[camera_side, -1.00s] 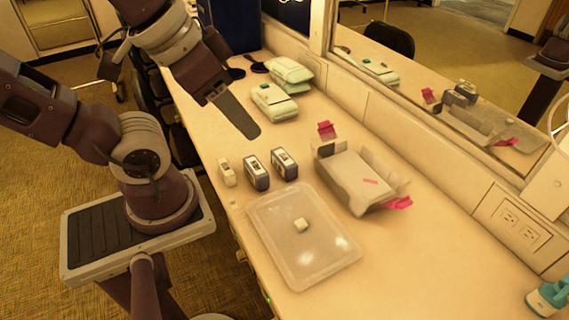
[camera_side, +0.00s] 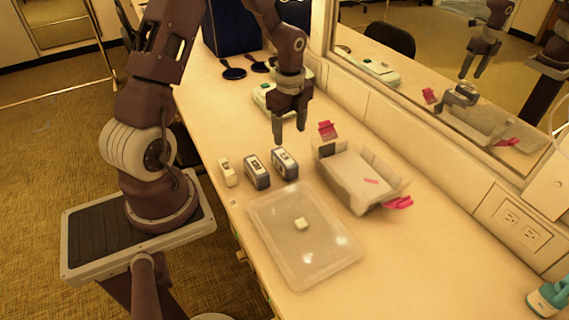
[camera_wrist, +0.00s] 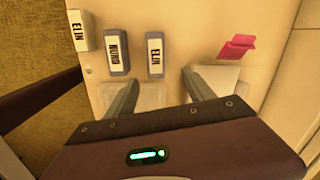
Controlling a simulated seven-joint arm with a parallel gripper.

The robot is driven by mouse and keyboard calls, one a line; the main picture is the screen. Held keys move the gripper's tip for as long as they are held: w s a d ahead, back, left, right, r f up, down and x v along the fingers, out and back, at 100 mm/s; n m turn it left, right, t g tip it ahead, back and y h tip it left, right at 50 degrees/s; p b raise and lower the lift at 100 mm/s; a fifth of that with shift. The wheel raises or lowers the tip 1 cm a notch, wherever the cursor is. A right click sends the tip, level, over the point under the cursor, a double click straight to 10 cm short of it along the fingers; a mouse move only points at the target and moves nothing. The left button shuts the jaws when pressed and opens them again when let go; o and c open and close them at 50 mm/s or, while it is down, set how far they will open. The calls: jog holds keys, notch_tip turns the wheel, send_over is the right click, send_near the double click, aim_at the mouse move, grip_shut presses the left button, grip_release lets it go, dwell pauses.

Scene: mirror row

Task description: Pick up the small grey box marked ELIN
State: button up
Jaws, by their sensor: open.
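The grey box marked ELIN (camera_wrist: 155,55) stands at the right of a row of three boxes in the wrist view; it is also the right one in the side view (camera_side: 285,163). The middle grey box (camera_wrist: 115,50) bears another word, apparently NUMO (camera_side: 257,172). The left box is whitish and also reads ELIN (camera_wrist: 79,30); it is nearest the table edge (camera_side: 227,172). My gripper (camera_side: 289,136) points down, open and empty, above and just behind the right grey box. In the wrist view its fingertips (camera_wrist: 159,78) are spread below that box, apart from it.
An open pale carton (camera_side: 355,180) with pink flaps stands right of the row. Green-white packs (camera_side: 268,98) and dark hand mirrors (camera_side: 233,72) lie behind. The wall mirror (camera_side: 430,75) bounds the right side.

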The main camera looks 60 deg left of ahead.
jog(key=m, duration=0.2)
send_over(284, 157)
jog(key=shift+h, duration=0.3)
notch_tip(284, 157, down, 6)
jog(key=shift+w+r, duration=0.1)
jog(key=shift+w, duration=0.05)
notch_tip(284, 157, down, 8)
jog(key=shift+r, duration=0.2)
grip_shut()
jog(key=shift+r, duration=0.1)
